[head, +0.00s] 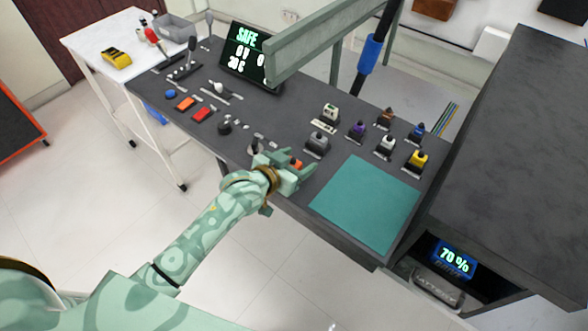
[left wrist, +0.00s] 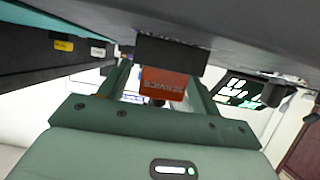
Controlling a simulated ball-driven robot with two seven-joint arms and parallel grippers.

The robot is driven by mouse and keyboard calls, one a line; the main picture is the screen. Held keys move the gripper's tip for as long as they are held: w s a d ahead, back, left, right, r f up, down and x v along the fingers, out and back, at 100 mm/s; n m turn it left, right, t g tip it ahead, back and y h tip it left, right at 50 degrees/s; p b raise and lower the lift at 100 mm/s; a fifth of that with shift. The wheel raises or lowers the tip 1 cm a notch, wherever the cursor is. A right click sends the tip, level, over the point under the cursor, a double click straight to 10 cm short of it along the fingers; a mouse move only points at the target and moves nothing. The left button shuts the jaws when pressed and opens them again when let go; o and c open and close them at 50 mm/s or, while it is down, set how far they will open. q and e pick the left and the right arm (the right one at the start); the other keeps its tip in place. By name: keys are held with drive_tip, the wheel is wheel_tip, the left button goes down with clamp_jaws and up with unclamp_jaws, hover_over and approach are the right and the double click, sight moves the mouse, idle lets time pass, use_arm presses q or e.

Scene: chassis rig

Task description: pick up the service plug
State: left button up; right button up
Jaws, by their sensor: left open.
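The orange-red service plug (left wrist: 165,86) has lettering that is upside down and hard to read in the left wrist view. It sits against a dark block (left wrist: 172,52) on the dark bench. In the head view only a bit of orange (head: 297,164) shows beside my gripper, which hides the rest. My left gripper (head: 298,170) is open at the bench's front edge. In the left wrist view its two green fingers (left wrist: 163,78) stand on either side of the plug, and I cannot tell whether they touch it. My right gripper is not in view.
Several small connectors, including a grey one (head: 317,143) and a yellow one (head: 417,160), stand right of my gripper. A teal mat (head: 368,205) lies clear at the front right. A display (head: 245,54) reads SAFE. A green beam (head: 335,38) spans the back.

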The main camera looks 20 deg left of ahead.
use_arm(q)
drive_tip(key=shift+w+f, duration=0.2)
drive_tip(key=shift+w, duration=0.1)
drive_tip(key=shift+r, duration=0.15)
drive_tip(key=c, duration=1.1)
